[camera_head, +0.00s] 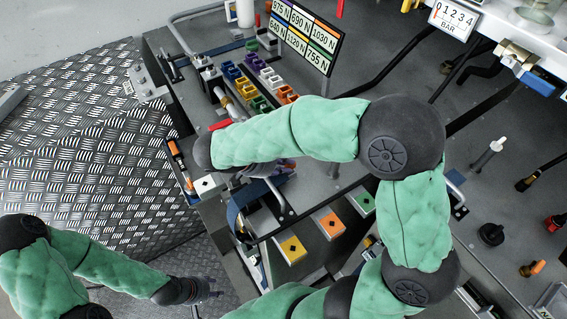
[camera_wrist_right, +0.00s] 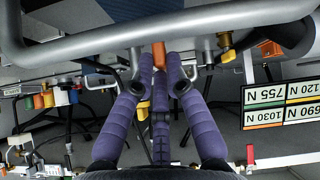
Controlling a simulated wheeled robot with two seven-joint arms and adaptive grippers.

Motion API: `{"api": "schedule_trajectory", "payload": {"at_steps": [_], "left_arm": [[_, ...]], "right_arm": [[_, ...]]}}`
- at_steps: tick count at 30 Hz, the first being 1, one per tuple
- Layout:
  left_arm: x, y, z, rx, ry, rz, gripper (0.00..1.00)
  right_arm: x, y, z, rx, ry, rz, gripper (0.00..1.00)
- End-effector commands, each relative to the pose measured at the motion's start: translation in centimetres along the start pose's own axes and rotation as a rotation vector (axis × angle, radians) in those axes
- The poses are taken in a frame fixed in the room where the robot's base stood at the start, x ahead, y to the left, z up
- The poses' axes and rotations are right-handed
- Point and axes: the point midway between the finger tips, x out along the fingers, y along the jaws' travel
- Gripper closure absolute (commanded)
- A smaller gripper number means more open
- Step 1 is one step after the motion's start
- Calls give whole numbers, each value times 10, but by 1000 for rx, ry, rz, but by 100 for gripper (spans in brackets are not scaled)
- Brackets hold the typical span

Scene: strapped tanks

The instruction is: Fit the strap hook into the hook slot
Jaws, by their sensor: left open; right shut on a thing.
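My right gripper (camera_head: 274,169) is largely hidden by its own arm in the head view. In the right wrist view its purple fingers (camera_wrist_right: 159,66) are closed around a small orange piece (camera_wrist_right: 159,52), close to a thick grey tube. I cannot tell whether this piece belongs to the strap hook. A blue strap (camera_head: 238,207) runs beside a bent metal bar (camera_head: 281,196), just below the right gripper. I cannot make out the hook slot. My left gripper (camera_head: 212,289) is low at the left, open and empty, apart from the strap.
Coloured blocks (camera_head: 259,103) stand in rows behind the right arm, below a force-label board (camera_head: 306,36). Yellow, orange and green plates (camera_head: 290,248) lie nearer. A pressure display (camera_head: 454,19) is at upper right. Tread-plate floor (camera_head: 80,150) is clear at the left.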

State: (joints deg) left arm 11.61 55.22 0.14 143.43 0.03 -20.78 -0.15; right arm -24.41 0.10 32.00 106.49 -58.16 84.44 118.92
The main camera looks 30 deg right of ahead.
Motion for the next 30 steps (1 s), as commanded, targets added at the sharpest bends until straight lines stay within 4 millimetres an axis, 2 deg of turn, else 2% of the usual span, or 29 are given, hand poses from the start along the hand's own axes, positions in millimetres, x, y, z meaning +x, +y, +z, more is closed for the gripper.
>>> {"api": "schedule_trajectory", "payload": {"at_steps": [12, 13, 15, 26, 30], "left_arm": [[9, -3, 0, 0, 0, 0, 58], [8, -3, 0, 0, 0, 0, 58], [8, -3, 0, 0, 0, 0, 58], [8, -3, 0, 0, 0, 0, 58], [8, -3, 0, 0, 0, 0, 58]], "right_arm": [[6, -2, 5, 0, 0, 0, 100], [5, -2, 5, 0, 0, 0, 77], [5, -2, 4, 0, 0, 0, 58], [3, -2, 4, 0, 0, -1, 58], [-9, -3, 4, 0, 1, -3, 58]]}}
